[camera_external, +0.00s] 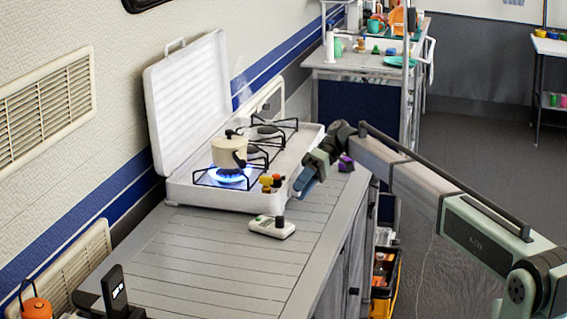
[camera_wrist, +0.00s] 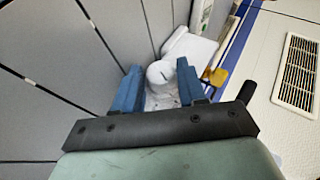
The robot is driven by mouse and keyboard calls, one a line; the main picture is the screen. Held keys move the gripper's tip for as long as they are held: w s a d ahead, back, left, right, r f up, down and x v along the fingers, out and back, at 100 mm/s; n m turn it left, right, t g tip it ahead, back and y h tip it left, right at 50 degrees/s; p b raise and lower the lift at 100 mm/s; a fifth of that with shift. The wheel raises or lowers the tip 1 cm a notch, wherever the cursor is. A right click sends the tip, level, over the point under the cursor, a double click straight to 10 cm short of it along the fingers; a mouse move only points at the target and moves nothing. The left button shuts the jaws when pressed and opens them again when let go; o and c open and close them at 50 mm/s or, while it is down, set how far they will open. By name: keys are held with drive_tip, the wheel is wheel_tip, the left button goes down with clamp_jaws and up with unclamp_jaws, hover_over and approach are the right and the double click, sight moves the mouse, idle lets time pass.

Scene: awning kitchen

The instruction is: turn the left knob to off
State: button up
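The white stove (camera_external: 225,197) stands on the counter with its lid up. A cream pot (camera_external: 229,152) sits over a lit blue flame (camera_external: 231,176) on the nearer burner. Yellow and orange-red knob-like pieces (camera_external: 271,181) show at the stove's front; which is the left knob is hard to tell. My gripper (camera_external: 303,181) is just right of them, pointing down. In the wrist view my gripper's (camera_wrist: 160,92) blue fingers are apart. A pale round piece (camera_wrist: 160,73) appears between them; contact cannot be told. A yellow piece (camera_wrist: 215,77) lies just right of the fingers.
A purple object (camera_external: 345,163) is behind my gripper. The slatted counter (camera_external: 200,262) is mostly clear in front. The stove lid (camera_external: 190,95) stands upright at the wall.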

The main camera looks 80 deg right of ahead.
drive_tip(key=o, duration=0.3)
